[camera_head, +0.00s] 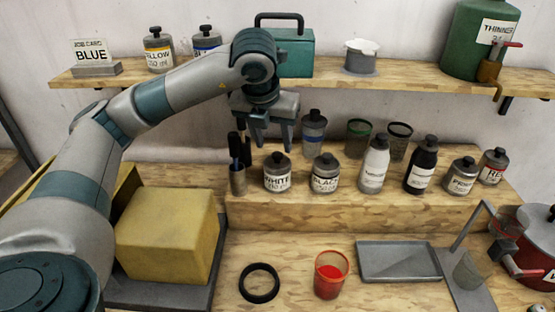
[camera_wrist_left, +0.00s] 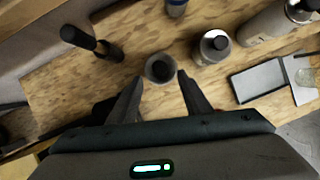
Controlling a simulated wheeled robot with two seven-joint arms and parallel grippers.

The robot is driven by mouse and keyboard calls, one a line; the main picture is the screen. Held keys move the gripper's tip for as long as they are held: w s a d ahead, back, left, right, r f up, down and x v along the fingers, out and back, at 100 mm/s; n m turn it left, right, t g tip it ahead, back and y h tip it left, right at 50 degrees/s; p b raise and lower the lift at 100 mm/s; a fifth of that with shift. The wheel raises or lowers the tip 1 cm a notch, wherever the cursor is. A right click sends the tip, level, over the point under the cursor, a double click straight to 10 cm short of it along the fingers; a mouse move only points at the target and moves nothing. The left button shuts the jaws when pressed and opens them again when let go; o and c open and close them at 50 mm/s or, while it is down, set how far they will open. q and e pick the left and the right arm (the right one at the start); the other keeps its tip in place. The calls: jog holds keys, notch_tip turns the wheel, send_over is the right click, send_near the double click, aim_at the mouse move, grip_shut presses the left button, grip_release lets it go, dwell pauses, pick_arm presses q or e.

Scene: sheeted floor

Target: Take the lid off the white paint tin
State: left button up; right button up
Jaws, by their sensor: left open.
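The white paint tin (camera_head: 277,181) stands upright on the raised wooden step, its label reading WHITE. Its dark knobbed lid (camera_head: 277,159) is on it. My left gripper (camera_head: 273,142) is open and empty, pointing down just above the tin, with a finger to either side of the lid as seen from the head. In the left wrist view, the white tin (camera_wrist_left: 160,69) shows from above, just beyond and between the tips of the open left gripper (camera_wrist_left: 159,79). I do not see my right gripper.
The black tin (camera_head: 325,182) stands close on the right, and a holder with dark-handled tools (camera_head: 238,180) close on the left. Bottles and cups stand behind and further right. Below lie a black ring (camera_head: 259,267), a red cup (camera_head: 329,287) and a grey tray (camera_head: 390,279).

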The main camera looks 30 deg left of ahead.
aim_at(277, 154)
pick_arm(q)
jog(key=shift+p+x, duration=0.75)
jog(key=shift+p, duration=0.15)
jog(key=p+x, duration=0.1)
jog(key=x, duration=0.2)
jog(key=shift+w+r, duration=0.1)
jog(key=shift+w+f+p, duration=0.2)
jog(key=shift+f+p, duration=0.1)
jog(key=shift+f, duration=0.05)
jog(key=shift+c, duration=0.4)
jog(key=c, duration=1.1)
jog(key=shift+o, duration=0.2)
jog(key=shift+r, duration=0.1)
